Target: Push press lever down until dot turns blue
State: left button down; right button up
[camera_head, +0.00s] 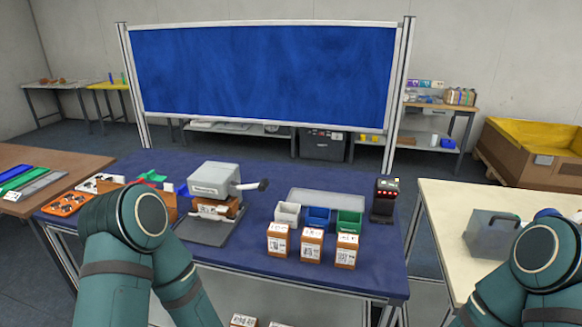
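The press (213,179) is a light grey block on a dark flat base, standing left of centre on the blue-topped table. A brown box with a white label (212,209) sits under the press head. I cannot make out a dot or its colour. My green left arm covers the table's lower left, just left of the press. My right arm is at the lower right, far from the press. Neither gripper shows.
Three labelled brown boxes (312,244) stand at the table's front, before small grey, blue and green bins (318,216). A black device (384,198) stands at the right. An orange tray (70,203) lies at the left. A blue board (268,75) rises behind.

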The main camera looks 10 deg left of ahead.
aim_at(263, 187)
jog(key=i+j, duration=0.1)
jog(key=j, duration=0.3)
jog(key=i+j, duration=0.1)
jog(key=j, duration=0.25)
jog(key=i+j, duration=0.1)
jog(key=j, duration=0.3)
jog(key=i+j, duration=0.1)
jog(key=j, duration=0.25)
jog(key=i+j, duration=0.15)
jog(key=j, duration=0.25)
jog(key=z, duration=1.2)
